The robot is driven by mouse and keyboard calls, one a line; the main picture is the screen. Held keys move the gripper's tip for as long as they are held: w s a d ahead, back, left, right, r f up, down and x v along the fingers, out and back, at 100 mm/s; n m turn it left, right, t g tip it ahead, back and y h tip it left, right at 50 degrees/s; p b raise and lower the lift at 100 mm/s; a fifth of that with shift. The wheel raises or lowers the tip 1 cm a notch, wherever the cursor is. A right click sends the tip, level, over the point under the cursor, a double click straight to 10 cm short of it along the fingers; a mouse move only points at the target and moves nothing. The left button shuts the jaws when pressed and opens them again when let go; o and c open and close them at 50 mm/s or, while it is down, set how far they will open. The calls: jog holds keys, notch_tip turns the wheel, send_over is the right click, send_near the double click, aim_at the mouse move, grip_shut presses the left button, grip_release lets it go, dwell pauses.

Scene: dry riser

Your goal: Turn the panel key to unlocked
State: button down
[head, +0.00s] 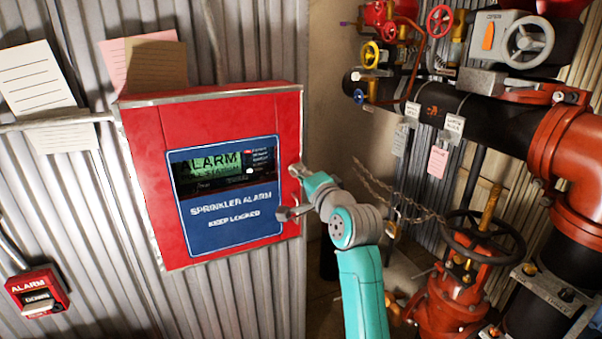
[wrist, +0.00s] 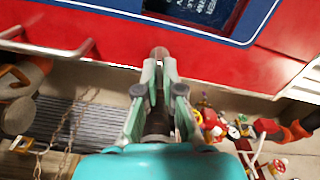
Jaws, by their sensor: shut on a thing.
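The red alarm panel (head: 215,120) hangs on the corrugated wall in the head view, its door closed, with a blue plate reading "SPRINKLER ALARM KEEP LOCKED". Its red face also fills the top of the wrist view (wrist: 100,35). My gripper (head: 298,172) is at the panel's right edge. In the wrist view my gripper (wrist: 158,62) has its fingers close together on a small metal piece, apparently the panel key (wrist: 159,52), against the red door. The fingers hide most of the key, so I cannot tell its turn angle.
A metal handle (head: 290,213) sticks out from the panel's right side, below my gripper; it is left of the gripper in the wrist view (wrist: 45,47). Pipes, valves and a black handwheel (head: 483,238) stand at right. A small red alarm box (head: 37,292) is lower left.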

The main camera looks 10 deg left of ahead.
jog(key=shift+f+m, duration=0.15)
jog(key=shift+m, duration=1.35)
jog(key=c, duration=1.3)
grip_release()
jog(key=v, duration=1.2)
